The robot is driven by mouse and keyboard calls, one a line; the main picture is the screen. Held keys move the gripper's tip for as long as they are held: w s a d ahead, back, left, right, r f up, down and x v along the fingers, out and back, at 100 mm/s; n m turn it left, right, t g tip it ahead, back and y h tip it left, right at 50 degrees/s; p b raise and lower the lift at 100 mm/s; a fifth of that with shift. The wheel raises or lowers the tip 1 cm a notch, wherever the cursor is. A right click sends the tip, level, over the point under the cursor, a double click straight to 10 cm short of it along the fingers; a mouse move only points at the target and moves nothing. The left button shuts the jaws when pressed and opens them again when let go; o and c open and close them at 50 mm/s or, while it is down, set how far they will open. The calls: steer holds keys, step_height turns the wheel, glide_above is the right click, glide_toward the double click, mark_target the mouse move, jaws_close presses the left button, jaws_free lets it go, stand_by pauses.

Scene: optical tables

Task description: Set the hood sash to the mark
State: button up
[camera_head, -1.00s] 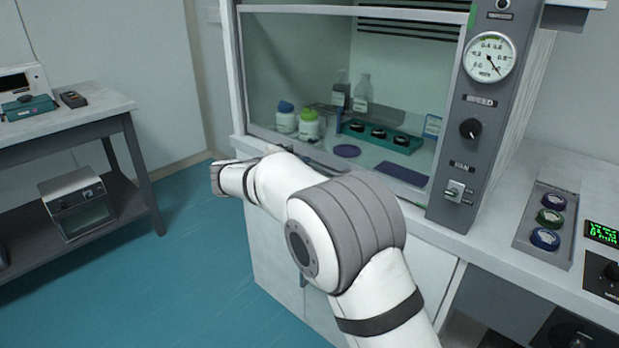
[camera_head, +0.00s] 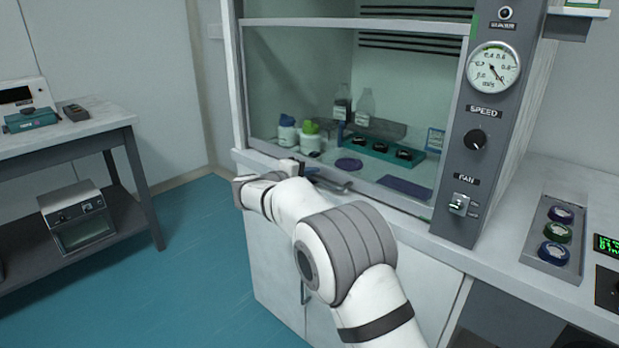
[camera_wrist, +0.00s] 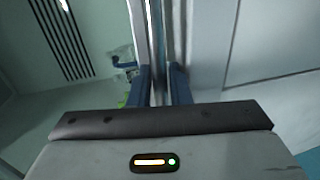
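The hood sash (camera_head: 300,85) is a clear glass pane in a pale frame, lowered so its bottom rail is close to the worktop. A grey bar handle (camera_head: 335,185) runs along the bottom rail. A green mark (camera_head: 474,23) is on the right post, near the top of the pane. My gripper (camera_head: 311,170) is at the handle's left part, partly hidden by my arm. In the wrist view, the blue fingers of my gripper (camera_wrist: 161,85) stand either side of a narrow upright-looking bar (camera_wrist: 158,40). I cannot tell whether they press on it.
Bottles (camera_head: 364,105), white jars (camera_head: 310,140) and a green tray (camera_head: 380,150) stand inside the hood. A control column (camera_head: 470,190) with gauge, speed knob and fan switch is at right. A side bench (camera_head: 100,125) stands left, with clear blue floor between.

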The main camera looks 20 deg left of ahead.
steer(key=shift+c, duration=0.5)
jaws_close()
step_height(320, 180, up, 40)
steer(key=p, duration=2.4)
steer(key=shift+o, duration=0.5)
jaws_free()
steer(key=b+v, duration=0.1)
steer(key=v, duration=0.7)
